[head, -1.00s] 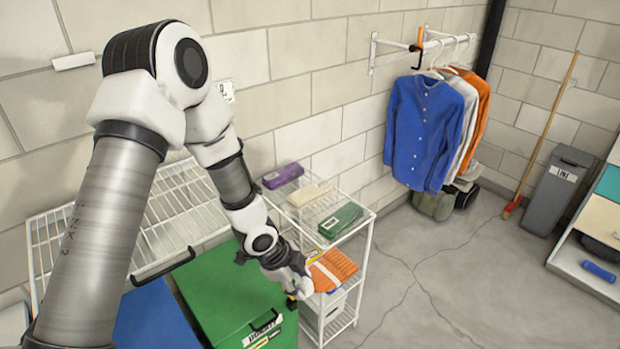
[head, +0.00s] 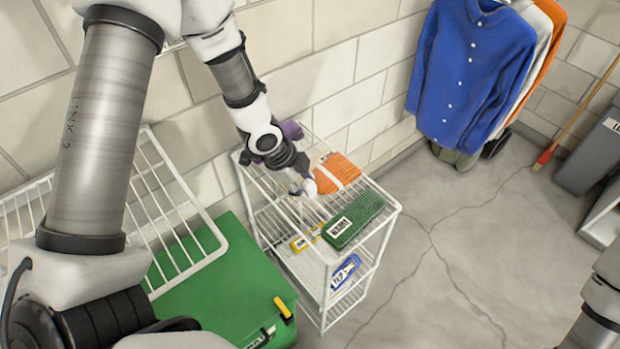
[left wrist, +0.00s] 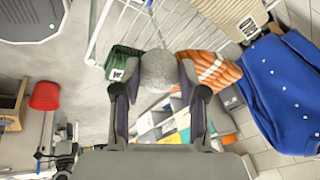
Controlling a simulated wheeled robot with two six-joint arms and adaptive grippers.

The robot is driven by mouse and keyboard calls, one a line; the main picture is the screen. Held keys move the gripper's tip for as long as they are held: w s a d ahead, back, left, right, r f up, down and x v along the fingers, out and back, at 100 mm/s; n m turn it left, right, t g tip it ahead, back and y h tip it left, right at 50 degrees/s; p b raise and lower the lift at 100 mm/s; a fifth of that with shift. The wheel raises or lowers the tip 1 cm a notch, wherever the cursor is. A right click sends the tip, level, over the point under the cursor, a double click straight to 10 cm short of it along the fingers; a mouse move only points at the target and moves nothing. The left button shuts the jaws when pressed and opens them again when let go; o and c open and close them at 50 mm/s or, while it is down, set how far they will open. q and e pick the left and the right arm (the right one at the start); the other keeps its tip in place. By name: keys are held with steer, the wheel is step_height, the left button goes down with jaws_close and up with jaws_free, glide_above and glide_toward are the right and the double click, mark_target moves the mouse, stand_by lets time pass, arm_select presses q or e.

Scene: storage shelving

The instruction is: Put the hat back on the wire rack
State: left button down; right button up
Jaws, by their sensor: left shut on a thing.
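The hat (head: 335,172) is orange knit with a pale band and a grey-white pompom. My left gripper (head: 303,187) is shut on the pompom, with the orange part beyond it to the right. In the head view the hat appears over the back right part of the white wire rack's top (head: 392,211). I cannot tell whether it touches the wires. In the left wrist view the pompom (left wrist: 158,70) sits between the fingers, with the orange part (left wrist: 212,70) to its right. My right gripper is out of view.
A green folded item (head: 353,218) lies on the rack near the hat. A purple item (head: 292,131) shows behind my gripper. Yellow and blue items are lower in the rack. A green bin (head: 220,285) stands at left. Blue shirt (head: 470,75) hangs at back right.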

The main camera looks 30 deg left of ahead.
arm_select(q)
steer(key=f, duration=0.1)
steer(key=s+f, duration=0.1)
steer(key=f, duration=0.1)
steer(key=shift+d+f, duration=0.1)
steer(key=shift+f, duration=0.1)
steer(key=f, duration=0.5)
steer(key=shift+w+a+f+p, duration=0.2)
steer(key=shift+w+f+p, duration=0.1)
steer(key=shift+w+p, duration=0.1)
steer(key=shift+s+d, duration=0.1)
steer(key=shift+s, duration=0.05)
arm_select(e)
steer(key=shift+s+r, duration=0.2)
arm_select(q)
steer(key=shift+f, duration=0.25)
steer(key=c, duration=0.6)
jaws_free()
steer(key=shift+c, duration=0.2)
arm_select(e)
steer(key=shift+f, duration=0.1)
arm_select(q)
steer(key=shift+r, duration=0.2)
